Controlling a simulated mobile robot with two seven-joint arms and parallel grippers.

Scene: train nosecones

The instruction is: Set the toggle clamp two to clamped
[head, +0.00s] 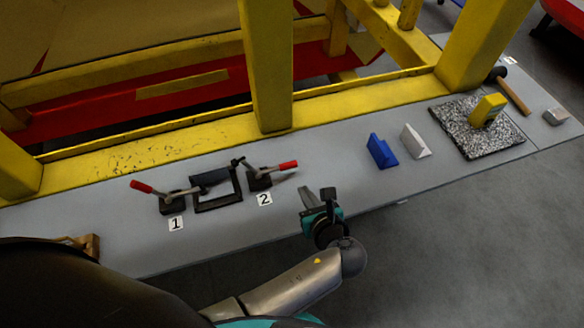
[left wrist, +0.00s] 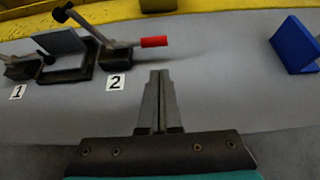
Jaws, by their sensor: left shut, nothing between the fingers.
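Toggle clamp two (head: 260,178), by the label "2" (head: 264,199), has a dark base and a red-tipped handle (head: 288,165) that points right and lies low. Its arm with a dark tip reaches left toward the black frame (head: 217,205). In the left wrist view the clamp's red handle grip (left wrist: 154,42) is ahead of the fingers, apart from them. My left gripper (head: 318,194) is to the right of and nearer than the clamp, above the table's front edge. Its fingers (left wrist: 160,100) are shut and empty. My right gripper is not in view.
Toggle clamp one (head: 172,203), with a red handle pointing left, is at the frame's other side. A blue block (head: 381,151), a light wedge (head: 415,142), a speckled plate (head: 478,138) and a hammer (head: 513,92) lie right. A yellow post (head: 264,65) rises behind clamp two.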

